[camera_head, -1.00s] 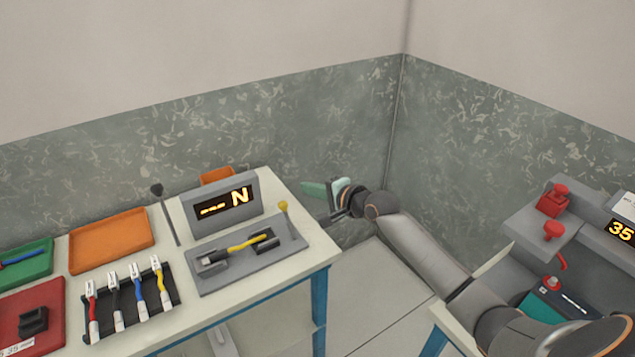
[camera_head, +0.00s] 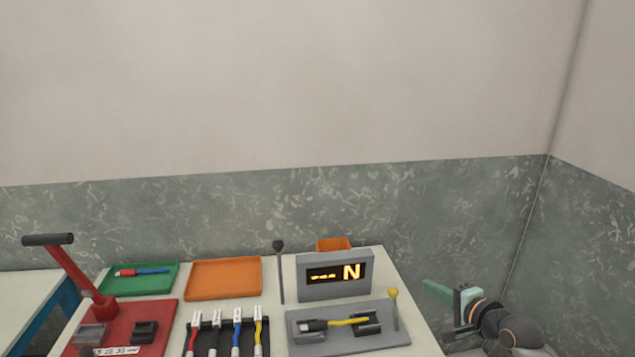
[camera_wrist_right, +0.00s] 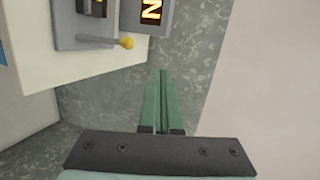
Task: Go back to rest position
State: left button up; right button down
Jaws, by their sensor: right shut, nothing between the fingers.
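My right gripper (camera_head: 432,291) is at the lower right of the head view, beside the right edge of the table (camera_head: 408,276) and in front of the green-grey wall. Its two green fingers lie together and hold nothing. In the right wrist view the fingers (camera_wrist_right: 163,78) also show closed against each other, pointing at the wall, apart from the table's edge. My left gripper is not in view.
A wall corner is close at right.

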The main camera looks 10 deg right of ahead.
jog(key=s+a+f+n+g, duration=0.1)
jog(key=s+a+f+n, duration=0.3)
jog(key=s+f, duration=0.35)
jog(key=s+a+f+n+g, duration=0.1)
jog(key=s+a+f+n, duration=0.4)
jog(key=f, duration=0.4)
jog(key=s+a+f+n, duration=0.2)
jog(key=s+n, duration=0.1)
jog(key=s, duration=0.3)
jog(key=s+a+f+n+g, duration=0.1)
jog(key=s+a+f+n, duration=0.1)
jog(key=s, duration=0.4)
jog(key=s+a+f+n+g+h, duration=0.1)
jog(key=s+a+f+n, duration=0.1)
jog(key=s, duration=0.4)
jog(key=shift+s+f+n, duration=0.25)
jog(key=shift+f+n, duration=0.55)
